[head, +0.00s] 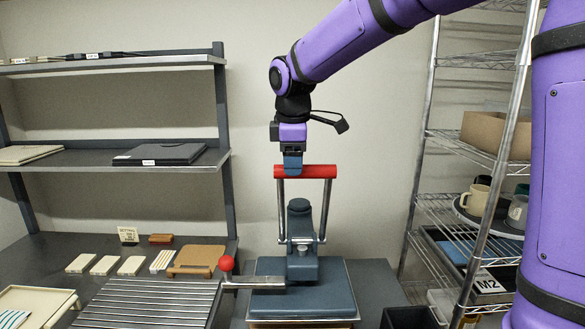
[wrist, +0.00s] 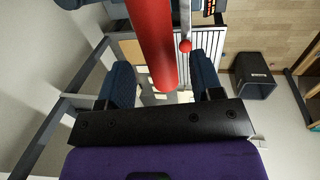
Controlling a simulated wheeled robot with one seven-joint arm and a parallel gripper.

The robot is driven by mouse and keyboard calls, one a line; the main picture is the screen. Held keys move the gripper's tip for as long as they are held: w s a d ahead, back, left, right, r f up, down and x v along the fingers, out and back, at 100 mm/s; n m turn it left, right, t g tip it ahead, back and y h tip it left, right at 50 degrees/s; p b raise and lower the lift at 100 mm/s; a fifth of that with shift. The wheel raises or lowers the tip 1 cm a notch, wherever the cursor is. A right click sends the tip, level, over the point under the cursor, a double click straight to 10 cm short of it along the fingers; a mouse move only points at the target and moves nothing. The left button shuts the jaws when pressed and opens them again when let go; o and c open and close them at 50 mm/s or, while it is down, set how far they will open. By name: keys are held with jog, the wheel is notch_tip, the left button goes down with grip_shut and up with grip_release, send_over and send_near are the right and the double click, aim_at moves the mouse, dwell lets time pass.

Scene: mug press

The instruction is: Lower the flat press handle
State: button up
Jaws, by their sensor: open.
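The flat press (head: 300,285) is a dark blue-grey block with a short column, standing on the bench at the centre of the head view. Its handle is a red horizontal bar (head: 318,171) on two upright metal rods, raised above the press. My gripper (head: 292,168) points down at the bar's left-middle part, with its blue fingers at the bar's top edge. In the wrist view the red bar (wrist: 153,40) runs between the two open fingers. I cannot tell whether either finger touches it.
A red-knobbed lever (head: 226,264) and a slatted metal rack (head: 150,300) stand left of the press. Wall shelves (head: 100,160) are at the left. A wire rack with mugs (head: 480,195) is at the right. A dark bin (head: 410,317) sits at the lower right.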

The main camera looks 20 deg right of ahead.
jog(key=shift+w+f, duration=0.2)
jog(key=shift+f, duration=0.95)
